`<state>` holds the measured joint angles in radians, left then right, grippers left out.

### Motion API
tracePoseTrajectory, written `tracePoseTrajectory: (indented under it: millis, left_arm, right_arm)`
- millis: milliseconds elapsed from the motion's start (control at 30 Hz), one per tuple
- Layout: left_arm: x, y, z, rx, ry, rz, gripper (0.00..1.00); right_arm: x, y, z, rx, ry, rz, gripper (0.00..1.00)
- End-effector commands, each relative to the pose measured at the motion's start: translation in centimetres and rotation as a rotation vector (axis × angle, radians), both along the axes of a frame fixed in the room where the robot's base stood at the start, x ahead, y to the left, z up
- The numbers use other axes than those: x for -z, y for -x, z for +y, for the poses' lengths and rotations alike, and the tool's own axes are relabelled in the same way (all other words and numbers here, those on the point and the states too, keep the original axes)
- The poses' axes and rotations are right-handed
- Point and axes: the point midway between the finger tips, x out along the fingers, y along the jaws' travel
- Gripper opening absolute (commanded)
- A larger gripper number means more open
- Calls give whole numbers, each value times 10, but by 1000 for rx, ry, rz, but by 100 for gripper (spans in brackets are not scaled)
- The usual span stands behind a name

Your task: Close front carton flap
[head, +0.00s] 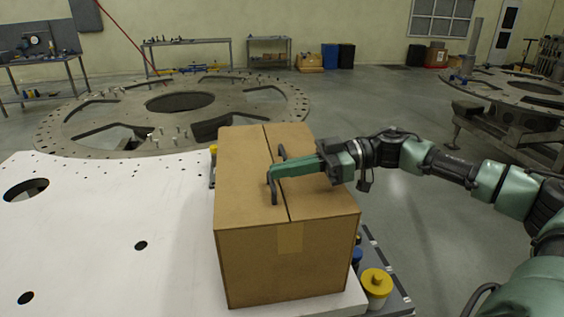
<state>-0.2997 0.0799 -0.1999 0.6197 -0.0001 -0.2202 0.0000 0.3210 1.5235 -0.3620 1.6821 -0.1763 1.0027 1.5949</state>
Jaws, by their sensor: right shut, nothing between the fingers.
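A brown cardboard carton (270,262) stands on the right end of the white plate. Its top flaps (240,170) lie flat, with a narrow dark seam between them running front to back. A lighter tape-like patch (290,238) shows on the upper front face. My right gripper (274,184) reaches in from the right over the top of the carton, near the seam, with its fingers shut and empty. I cannot tell whether it touches the cardboard. My left gripper is not in view.
The white plate (110,230) has round holes and is clear left of the carton. A yellow-capped container (376,282) stands at the carton's right front corner. A large round metal plate (215,105) lies behind, and open floor is at right.

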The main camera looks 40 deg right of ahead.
Motion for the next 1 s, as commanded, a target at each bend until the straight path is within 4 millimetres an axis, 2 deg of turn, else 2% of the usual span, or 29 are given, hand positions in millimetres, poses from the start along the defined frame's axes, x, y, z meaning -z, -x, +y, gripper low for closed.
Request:
tracePoseTrajectory:
  millis: [33,200,300,567,800,1000]
  left_arm:
    - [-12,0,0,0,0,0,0]
    - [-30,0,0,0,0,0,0]
    - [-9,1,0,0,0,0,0]
    - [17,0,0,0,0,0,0]
    - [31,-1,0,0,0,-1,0]
    - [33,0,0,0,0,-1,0]
  right_arm:
    - [-14,-1,-1,2,-2,-6,0]
    - [-37,-2,-3,7,-8,-17,0]
    - [-17,2,-14,10,-3,-12,0]
    - [1,17,-46,13,-4,-18,0]
    - [15,30,-73,12,-8,-21,0]
    - [18,34,-81,10,-9,-23,0]
